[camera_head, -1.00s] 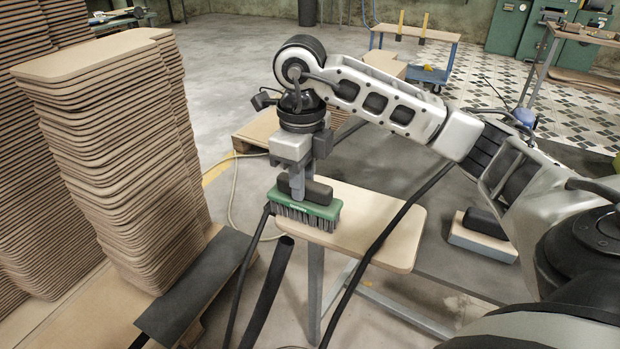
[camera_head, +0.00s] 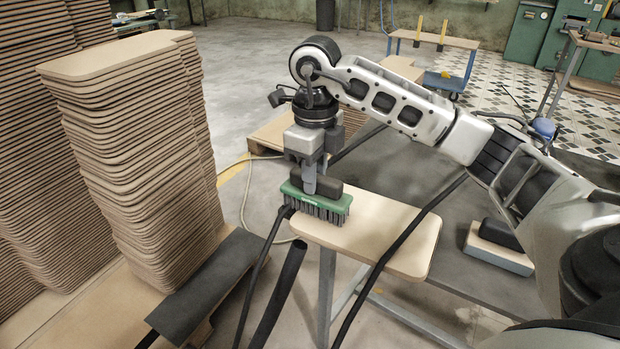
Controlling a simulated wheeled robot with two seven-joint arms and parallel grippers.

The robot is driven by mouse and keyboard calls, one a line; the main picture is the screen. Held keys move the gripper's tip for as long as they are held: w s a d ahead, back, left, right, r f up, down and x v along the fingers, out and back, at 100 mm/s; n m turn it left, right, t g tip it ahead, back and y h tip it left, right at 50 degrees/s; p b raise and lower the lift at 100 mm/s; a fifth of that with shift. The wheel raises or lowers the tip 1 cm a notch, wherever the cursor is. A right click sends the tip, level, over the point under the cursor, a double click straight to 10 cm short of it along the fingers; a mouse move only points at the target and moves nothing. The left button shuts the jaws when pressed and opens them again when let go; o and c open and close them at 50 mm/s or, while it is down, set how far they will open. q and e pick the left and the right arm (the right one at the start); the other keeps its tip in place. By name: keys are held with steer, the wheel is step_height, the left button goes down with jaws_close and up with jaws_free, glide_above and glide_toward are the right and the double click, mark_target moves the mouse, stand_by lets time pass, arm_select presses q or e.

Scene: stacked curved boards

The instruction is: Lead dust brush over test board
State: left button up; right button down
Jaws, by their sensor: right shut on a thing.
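The dust brush (camera_head: 318,204) has a green body, a black grip block and dark bristles. My right gripper (camera_head: 318,185) points down and is shut on the brush's black grip. The test board (camera_head: 385,237) is a light wooden board with rounded corners on a grey metal stand. The brush is at the board's left end, bristles down; I cannot tell whether they touch the surface. Part of the brush overhangs the board's left edge. My left gripper is not in view.
A tall stack of curved boards (camera_head: 140,160) stands at the left. A dark hose (camera_head: 278,295) rises in front of the stand, and a black cable crosses the board. A second block-shaped tool (camera_head: 497,245) lies on the right. A blue cart (camera_head: 445,82) stands behind.

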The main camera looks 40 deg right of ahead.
mark_target(333, 179)
steer(key=shift+w+d, duration=0.1)
steer(key=shift+d, duration=0.2)
arm_select(q)
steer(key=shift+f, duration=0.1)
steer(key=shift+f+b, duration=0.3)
steer(key=shift+b, duration=0.05)
arm_select(e)
steer(key=shift+s+d+f, duration=0.1)
steer(key=shift+s+d, duration=0.2)
steer(key=shift+s, duration=0.45)
steer(key=shift+s+d, duration=0.3)
steer(key=shift+s, duration=0.45)
